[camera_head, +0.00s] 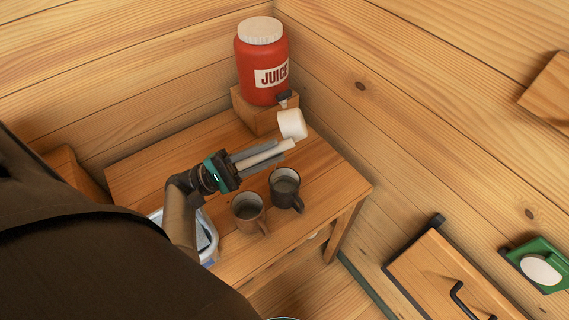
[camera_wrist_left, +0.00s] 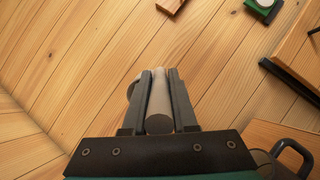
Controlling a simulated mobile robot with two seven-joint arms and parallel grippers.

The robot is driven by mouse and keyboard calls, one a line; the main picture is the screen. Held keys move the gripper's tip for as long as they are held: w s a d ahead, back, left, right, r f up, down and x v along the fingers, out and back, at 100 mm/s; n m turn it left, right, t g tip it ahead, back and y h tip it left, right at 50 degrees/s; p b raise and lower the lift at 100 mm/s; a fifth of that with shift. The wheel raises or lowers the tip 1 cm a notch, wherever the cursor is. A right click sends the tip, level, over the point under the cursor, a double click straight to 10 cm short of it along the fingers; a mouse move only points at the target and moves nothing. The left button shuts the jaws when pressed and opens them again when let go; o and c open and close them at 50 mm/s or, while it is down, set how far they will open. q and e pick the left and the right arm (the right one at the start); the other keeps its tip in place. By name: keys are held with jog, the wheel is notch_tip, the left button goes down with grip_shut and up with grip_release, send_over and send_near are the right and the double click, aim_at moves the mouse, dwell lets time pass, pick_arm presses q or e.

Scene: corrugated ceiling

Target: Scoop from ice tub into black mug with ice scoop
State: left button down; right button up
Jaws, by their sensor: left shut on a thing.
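My left gripper (camera_head: 280,151) is shut on the pale handle of the ice scoop (camera_head: 292,124), above the table. The scoop's white head sticks out past the fingertips, near the juice stand. In the left wrist view the handle (camera_wrist_left: 160,104) lies between the two fingers. The black mug (camera_head: 285,190) stands upright on the table, below and just right of the gripper. A dark mug handle shows at the lower right of the wrist view. The ice tub (camera_head: 210,256) stands at the table's left, mostly hidden by my arm. My right gripper is not in view.
A brown mug (camera_head: 248,214) stands close left of the black mug. A red juice jar (camera_head: 262,78) sits on a wooden block (camera_head: 252,113) at the table's back. The wooden table (camera_head: 335,188) has free room right of the mugs. Wooden walls close off the back.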

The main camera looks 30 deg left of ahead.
pick_arm(q)
jog(key=shift+r, duration=0.65)
jog(key=shift+a+r+t+h+p, duration=0.1)
jog(key=shift+r+t+h+p, duration=0.25)
jog(key=shift+r, duration=0.2)
jog(key=shift+f, duration=0.1)
notch_tip(320, 180, down, 11)
jog(key=d+g+y+b, duration=0.1)
jog(key=g+y+b, duration=0.1)
jog(key=g+y, duration=0.2)
jog(key=shift+w+b, duration=0.4)
jog(key=shift+w, duration=0.05)
